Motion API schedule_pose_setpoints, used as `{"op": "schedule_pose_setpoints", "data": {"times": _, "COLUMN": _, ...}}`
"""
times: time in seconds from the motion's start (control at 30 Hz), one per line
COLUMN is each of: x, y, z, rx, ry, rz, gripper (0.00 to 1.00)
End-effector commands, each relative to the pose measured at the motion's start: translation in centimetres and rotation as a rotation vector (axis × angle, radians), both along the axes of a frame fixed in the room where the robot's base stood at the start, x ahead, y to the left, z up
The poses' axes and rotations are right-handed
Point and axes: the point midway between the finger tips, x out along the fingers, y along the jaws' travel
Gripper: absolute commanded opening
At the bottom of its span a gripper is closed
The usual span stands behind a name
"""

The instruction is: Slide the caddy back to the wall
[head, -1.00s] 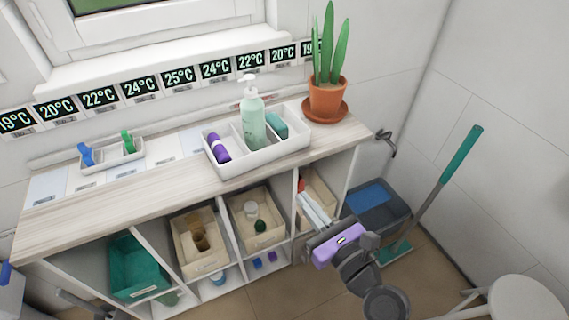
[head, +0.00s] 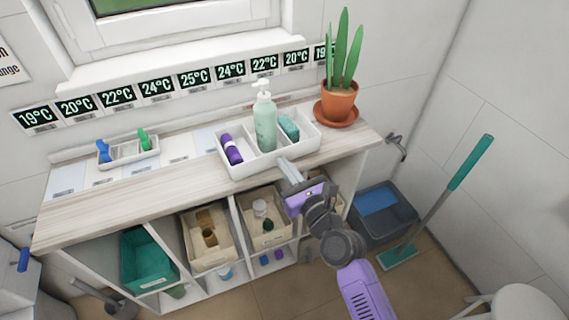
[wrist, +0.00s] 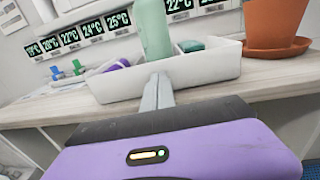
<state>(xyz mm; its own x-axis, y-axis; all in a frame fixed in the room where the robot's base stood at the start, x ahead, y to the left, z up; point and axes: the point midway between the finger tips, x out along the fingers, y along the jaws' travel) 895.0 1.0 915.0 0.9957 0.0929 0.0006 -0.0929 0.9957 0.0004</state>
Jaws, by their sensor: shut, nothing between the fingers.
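The white caddy (head: 240,170) stands on the cart's wooden top, with a strip of bare wood in front of it and a gap to the wall behind. It holds a purple bottle (head: 231,149), a pale green pump bottle (head: 265,122) and a teal item (head: 289,127) in its compartments. My gripper (head: 284,163) is shut and empty, its fingertips at the caddy's front side, right of its middle. In the wrist view the fingers (wrist: 157,92) point at the caddy's front wall (wrist: 115,88); I cannot tell if they touch it.
A potted plant (head: 340,100) on a saucer stands close to the caddy's right. A small tray (head: 130,155) with blue and green clips is at the left. Temperature labels (head: 194,78) line the wall behind. Open shelves with bins (head: 209,240) are below the top.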

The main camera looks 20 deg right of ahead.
Motion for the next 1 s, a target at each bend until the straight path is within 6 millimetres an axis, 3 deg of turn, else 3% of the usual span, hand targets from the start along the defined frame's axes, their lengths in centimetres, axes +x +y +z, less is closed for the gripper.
{"op": "schedule_pose_setpoints", "data": {"times": 0.47, "x": 0.7, "y": 0.1, "z": 0.0, "rx": 0.000, "ry": 0.000, "rz": 0.000, "gripper": 0.00}}
{"op": "schedule_pose_setpoints", "data": {"times": 0.8, "x": 6.1, "y": 0.7, "z": 0.1, "rx": -0.001, "ry": -0.001, "rz": 0.003, "gripper": 0.00}}
{"op": "schedule_pose_setpoints", "data": {"times": 1.0, "x": 7.5, "y": 0.7, "z": 0.0, "rx": 0.000, "ry": 0.000, "rz": 0.000, "gripper": 0.00}}
